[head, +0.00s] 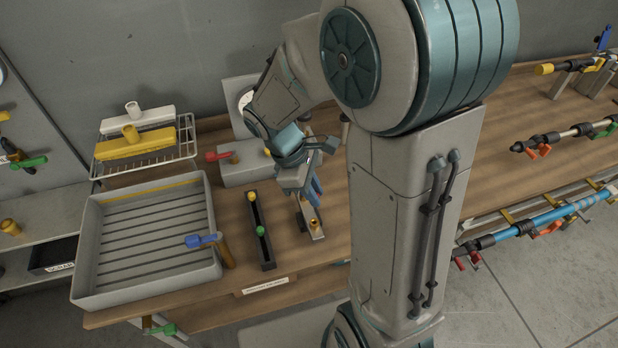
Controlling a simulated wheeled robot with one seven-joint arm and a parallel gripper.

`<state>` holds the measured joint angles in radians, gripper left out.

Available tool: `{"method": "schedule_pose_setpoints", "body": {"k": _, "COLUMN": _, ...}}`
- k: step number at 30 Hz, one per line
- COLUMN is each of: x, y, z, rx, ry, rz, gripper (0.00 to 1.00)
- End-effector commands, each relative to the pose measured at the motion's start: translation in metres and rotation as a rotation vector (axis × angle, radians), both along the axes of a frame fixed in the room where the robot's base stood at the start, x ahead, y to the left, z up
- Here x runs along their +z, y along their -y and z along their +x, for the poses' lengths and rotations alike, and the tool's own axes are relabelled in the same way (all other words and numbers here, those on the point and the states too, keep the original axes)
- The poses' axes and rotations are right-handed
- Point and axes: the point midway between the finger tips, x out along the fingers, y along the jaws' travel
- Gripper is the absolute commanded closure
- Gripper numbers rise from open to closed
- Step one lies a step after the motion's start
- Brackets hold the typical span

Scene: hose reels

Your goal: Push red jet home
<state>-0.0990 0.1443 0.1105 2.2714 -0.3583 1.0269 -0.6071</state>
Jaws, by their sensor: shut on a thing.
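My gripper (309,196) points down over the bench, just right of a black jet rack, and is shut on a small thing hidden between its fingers. A narrow grey fixture (305,214) with a brass fitting (314,226) stands right under the fingertips. I cannot tell whether the held thing touches it. No red jet shows clearly. The black rack (267,255) holds a yellow-topped jet (252,196) and a green-topped jet (261,230).
A grey ribbed tray (150,275) fills the bench's left, with a blue-handled tool (203,241) at its right edge. A wire rack (194,146) with yellow and white parts stands behind it. My arm hides the bench's middle. Hose lances (550,215) lie at right.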

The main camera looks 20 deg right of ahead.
Motion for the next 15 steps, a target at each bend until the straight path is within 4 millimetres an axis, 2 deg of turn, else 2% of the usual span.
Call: {"method": "schedule_pose_setpoints", "body": {"k": 15, "x": -0.044, "y": -0.001, "z": 0.000, "rx": -0.001, "ry": -0.001, "rz": -0.001, "gripper": 1.00}}
